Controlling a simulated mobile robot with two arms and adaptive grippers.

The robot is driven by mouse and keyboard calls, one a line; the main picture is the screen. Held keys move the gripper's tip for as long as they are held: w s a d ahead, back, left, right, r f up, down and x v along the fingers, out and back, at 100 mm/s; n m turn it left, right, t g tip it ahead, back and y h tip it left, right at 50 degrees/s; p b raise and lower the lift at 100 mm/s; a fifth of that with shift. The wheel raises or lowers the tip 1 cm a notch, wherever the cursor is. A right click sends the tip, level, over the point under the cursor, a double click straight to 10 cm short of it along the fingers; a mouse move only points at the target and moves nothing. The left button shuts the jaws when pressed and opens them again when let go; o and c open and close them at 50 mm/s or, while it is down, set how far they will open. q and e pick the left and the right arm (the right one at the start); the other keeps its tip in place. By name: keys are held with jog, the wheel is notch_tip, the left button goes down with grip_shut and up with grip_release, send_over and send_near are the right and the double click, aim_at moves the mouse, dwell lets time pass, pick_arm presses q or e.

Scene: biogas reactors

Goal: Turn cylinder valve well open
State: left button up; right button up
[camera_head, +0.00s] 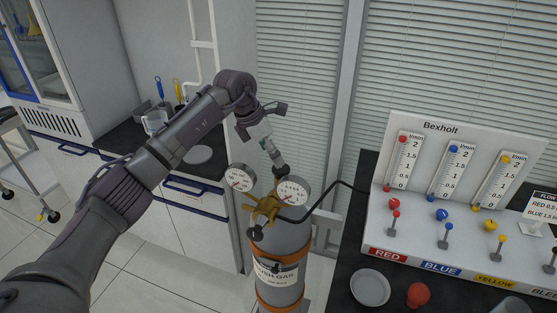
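A grey gas cylinder (279,246) with orange bands and a white label stands upright in the middle. On its top sits a brass valve and regulator body (263,208) with two round gauges, the left gauge (241,178) and the right gauge (292,190). A black hose runs from it to the right. My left arm reaches in from the left, and my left gripper (279,170) points down just above and behind the gauges. Its fingertips are small and partly hidden, so I cannot tell whether they are open or touching anything. My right gripper is not in view.
A black bench (345,241) on the right holds a white Bexholt flow panel (420,222) with red, blue and yellow meters. A dish (370,287) and a red bulb (418,295) lie at its front. A counter with blue-handled drawers (195,198) stands behind my arm.

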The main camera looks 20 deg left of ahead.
aim_at(281, 168)
pick_arm(q)
jog(key=p+x, duration=0.1)
jog(key=x, duration=0.3)
jog(key=shift+w+d+f, duration=0.1)
jog(key=shift+w+f, duration=0.05)
jog(key=shift+w+d+f, duration=0.1)
jog(key=shift+f, duration=0.5)
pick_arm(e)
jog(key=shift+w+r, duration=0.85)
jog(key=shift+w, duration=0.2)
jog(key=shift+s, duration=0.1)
pick_arm(q)
jog(key=shift+c, duration=0.8)
jog(key=c, duration=1)
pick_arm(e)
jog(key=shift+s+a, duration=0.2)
